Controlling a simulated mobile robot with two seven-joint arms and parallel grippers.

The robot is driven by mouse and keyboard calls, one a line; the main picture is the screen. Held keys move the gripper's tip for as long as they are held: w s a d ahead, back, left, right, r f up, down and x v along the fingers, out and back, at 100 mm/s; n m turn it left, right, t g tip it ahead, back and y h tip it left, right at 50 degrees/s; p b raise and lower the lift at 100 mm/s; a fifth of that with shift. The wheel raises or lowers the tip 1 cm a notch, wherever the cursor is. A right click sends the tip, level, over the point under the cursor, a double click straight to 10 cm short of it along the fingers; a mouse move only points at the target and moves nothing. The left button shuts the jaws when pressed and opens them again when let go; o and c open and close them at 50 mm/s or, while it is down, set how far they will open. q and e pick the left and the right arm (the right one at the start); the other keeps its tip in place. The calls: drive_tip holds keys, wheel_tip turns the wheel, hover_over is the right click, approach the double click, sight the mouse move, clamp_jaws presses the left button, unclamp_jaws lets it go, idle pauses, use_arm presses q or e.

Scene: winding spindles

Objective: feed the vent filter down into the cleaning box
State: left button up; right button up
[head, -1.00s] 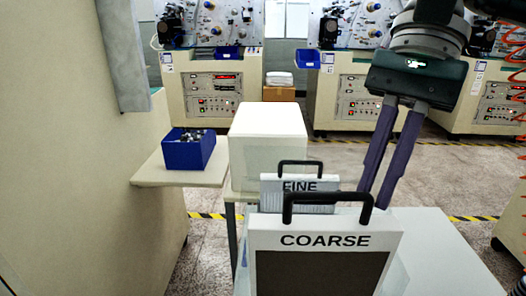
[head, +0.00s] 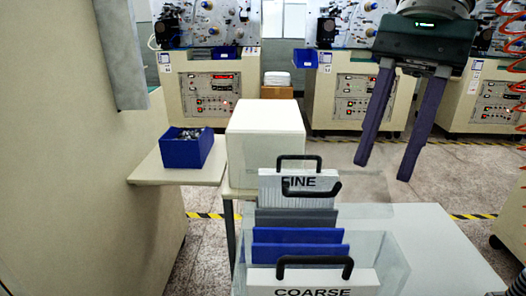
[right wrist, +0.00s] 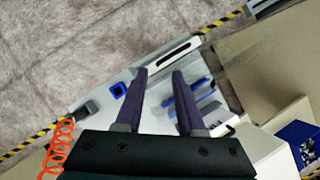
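The white vent filter labelled COARSE (head: 370,280) stands upright at the near end, its black handle up and its lower part cut off by the picture's bottom edge. A clear cleaning box (head: 395,265) shows around it; I cannot tell how deep the filter sits. A second white filter, labelled FINE (head: 270,190), stands at the far end behind blue and grey panels. My right gripper (head: 385,170) is open and empty, above and to the right of the filters. In the right wrist view its fingers (right wrist: 158,75) are apart with nothing between them. My left gripper is not in view.
Blue panels (head: 290,255) and a grey panel (head: 295,216) stand between the filters. A cream block (head: 265,145) stands behind. A blue bin (head: 187,150) sits on a shelf at left.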

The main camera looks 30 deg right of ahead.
drive_tip(key=v, duration=0.4)
drive_tip(key=shift+w+d+r, duration=0.1)
drive_tip(key=shift+d+r, duration=0.2)
